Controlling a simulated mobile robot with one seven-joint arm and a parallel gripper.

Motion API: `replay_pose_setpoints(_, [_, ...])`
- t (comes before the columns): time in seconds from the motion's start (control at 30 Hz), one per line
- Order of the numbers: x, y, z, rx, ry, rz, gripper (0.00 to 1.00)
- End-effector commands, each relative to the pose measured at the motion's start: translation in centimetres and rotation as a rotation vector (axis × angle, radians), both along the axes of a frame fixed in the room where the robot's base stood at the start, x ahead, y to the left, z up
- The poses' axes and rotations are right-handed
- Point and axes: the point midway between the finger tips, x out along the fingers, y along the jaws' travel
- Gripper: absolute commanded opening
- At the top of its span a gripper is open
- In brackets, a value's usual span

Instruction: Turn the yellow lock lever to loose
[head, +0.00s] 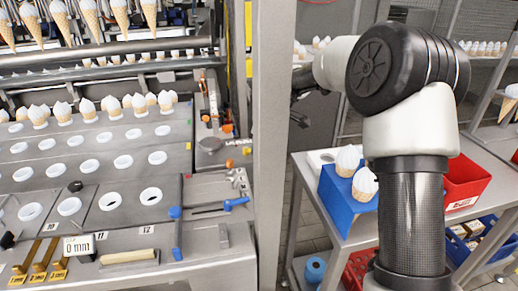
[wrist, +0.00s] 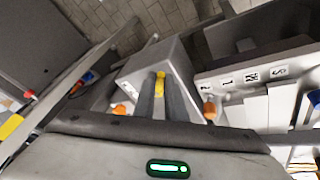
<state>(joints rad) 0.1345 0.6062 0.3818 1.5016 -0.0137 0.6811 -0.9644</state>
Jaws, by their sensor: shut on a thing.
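In the wrist view the yellow lock lever (wrist: 160,84) shows as a small yellow piece between the two dark fingers of my gripper (wrist: 160,77). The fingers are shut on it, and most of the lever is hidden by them. A grey box-like housing (wrist: 133,70) lies just beyond the fingers. Any loose or lock marking by the lever cannot be read. In the head view my gripper is hidden behind the tall metal post, and I cannot pick out the lever there.
Orange knobs (wrist: 210,110) sit close to the fingers in the wrist view. A numbered plate (wrist: 250,78) is to the right. In the head view the metal post (head: 273,150) stands left of my arm. A blue cone holder (head: 340,202) and red bin (head: 463,182) are on the side bench.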

Motion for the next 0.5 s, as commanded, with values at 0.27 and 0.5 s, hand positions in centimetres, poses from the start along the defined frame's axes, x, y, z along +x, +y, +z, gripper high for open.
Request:
replay_pose_setpoints(0.27, [-0.29, 0.27, 0.07, -0.001, -0.002, -0.079, 0.0])
replay_pose_setpoints(0.5, [-0.31, 0.29, 0.09, -0.001, -0.001, -0.094, 0.0])
